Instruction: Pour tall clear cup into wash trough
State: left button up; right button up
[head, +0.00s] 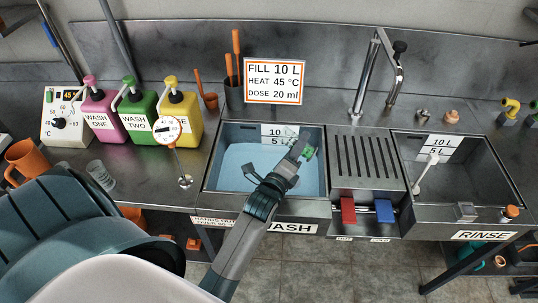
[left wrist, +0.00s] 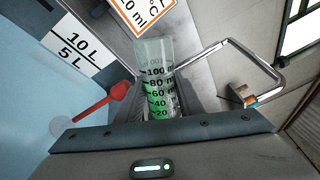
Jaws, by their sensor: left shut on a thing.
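My left gripper (head: 299,153) is shut on the tall clear cup (left wrist: 155,78), which has black volume marks and green liquid inside. In the head view the cup (head: 309,153) is small and partly hidden by the gripper, above the right part of the wash trough (head: 213,184). The cup looks tilted there; its exact angle is hard to tell. In the left wrist view the green reaches about the 80 mark on one side. The trough holds pale blue water (head: 240,165). My right gripper is in neither view.
A fill sign (head: 274,81) stands behind the trough, and a tall faucet (head: 362,95) to its right. A ribbed drainboard (head: 365,160) separates it from the rinse trough (head: 470,165). Wash bottles (head: 140,118) and a dial gauge (head: 167,130) stand left. A red-handled piece (left wrist: 105,108) is near the cup.

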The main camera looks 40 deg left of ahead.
pick_arm(q)
jog(key=shift+r+n, duration=0.3)
jog(key=shift+n, duration=0.3)
jog(key=shift+s+a+f+n, duration=0.1)
jog(key=shift+a+f+n, duration=0.1)
jog(key=shift+a+n, duration=0.6)
dwell(0.4)
jog(key=shift+a+f+n+p, duration=0.15)
jog(key=shift+f+n+p, duration=0.25)
jog(key=shift+n, duration=0.5)
dwell(0.4)
jog(key=shift+a+r+n+p, duration=0.1)
jog(key=shift+r+n+p, duration=0.2)
jog(key=shift+p, duration=0.15)
jog(key=shift+f+b, duration=0.4)
jog(key=shift+b, duration=0.1)
jog(key=m, duration=0.1)
jog(key=d+r+m, duration=0.1)
jog(key=shift+m+b, duration=0.3)
jog(key=shift+b, duration=0.05)
jog(key=shift+d+m, duration=0.45)
jog(key=shift+m, duration=0.15)
jog(key=shift+d+r+m, duration=0.1)
jog(key=shift+d+m, duration=0.05)
jog(key=shift+m, duration=0.25)
